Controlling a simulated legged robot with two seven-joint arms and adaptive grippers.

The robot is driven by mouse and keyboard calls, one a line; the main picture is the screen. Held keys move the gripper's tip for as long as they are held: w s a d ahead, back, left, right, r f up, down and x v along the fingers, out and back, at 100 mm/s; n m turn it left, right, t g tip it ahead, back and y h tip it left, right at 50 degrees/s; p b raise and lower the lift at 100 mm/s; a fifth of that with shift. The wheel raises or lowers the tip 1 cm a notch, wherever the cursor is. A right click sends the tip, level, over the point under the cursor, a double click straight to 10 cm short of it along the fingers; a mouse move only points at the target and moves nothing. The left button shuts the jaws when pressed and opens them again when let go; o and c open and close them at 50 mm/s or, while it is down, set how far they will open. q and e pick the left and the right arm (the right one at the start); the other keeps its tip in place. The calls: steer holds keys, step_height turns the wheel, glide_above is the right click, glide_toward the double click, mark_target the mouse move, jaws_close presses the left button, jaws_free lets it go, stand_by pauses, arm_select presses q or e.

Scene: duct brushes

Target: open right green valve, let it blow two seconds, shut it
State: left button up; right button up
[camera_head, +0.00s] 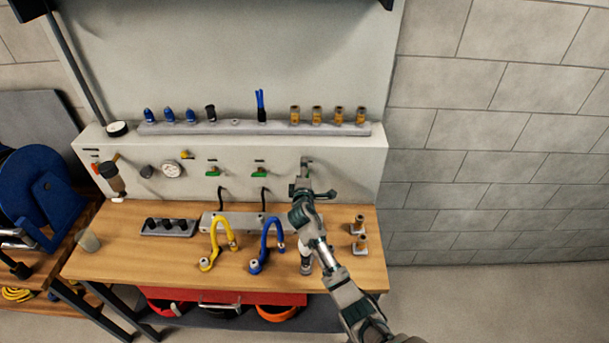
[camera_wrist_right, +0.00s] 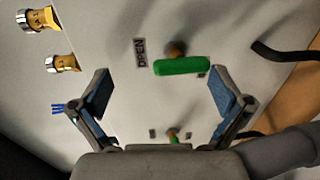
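The right green valve (camera_head: 259,173) is on the grey-white panel, under a small dark label. In the right wrist view its green handle (camera_wrist_right: 182,66) is a rounded bar on a brass-coloured stem, beside a label reading OPEN (camera_wrist_right: 140,52). The left green valve (camera_head: 213,173) also shows at the wrist view's lower middle (camera_wrist_right: 173,137). My right gripper (camera_wrist_right: 163,84) is open and empty. Its fingers stand apart, with the right valve's handle beyond the gap and no visible contact. In the head view this gripper (camera_head: 305,172) appears right of the valve. My left gripper is not in view.
A shelf (camera_head: 235,128) above the panel holds blue and brass fittings. A yellow hose (camera_head: 214,235) and a blue hose (camera_head: 265,240) stand on the wooden bench (camera_head: 130,262), near a dark rack (camera_head: 168,229). Brass fittings (camera_head: 358,232) stand at the bench's right. A gauge (camera_head: 171,170) is left of the valves.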

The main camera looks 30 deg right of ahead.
mark_target(304, 148)
steer(key=shift+t, duration=0.7)
step_height(304, 148, up, 8)
steer(key=shift+f, duration=0.15)
step_height(304, 148, down, 6)
steer(key=g, duration=0.1)
steer(key=p+v, duration=0.1)
steer(key=v, duration=0.1)
steer(key=p+v, duration=0.1)
steer(key=v, duration=0.2)
steer(key=p+v, duration=0.1)
steer(key=v, duration=0.1)
steer(key=shift+s+f, duration=0.25)
steer(key=shift+s, duration=0.25)
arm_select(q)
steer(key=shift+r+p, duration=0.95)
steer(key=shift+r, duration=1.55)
arm_select(e)
steer(key=shift+f+v, duration=0.2)
steer(key=shift+v, duration=1.05)
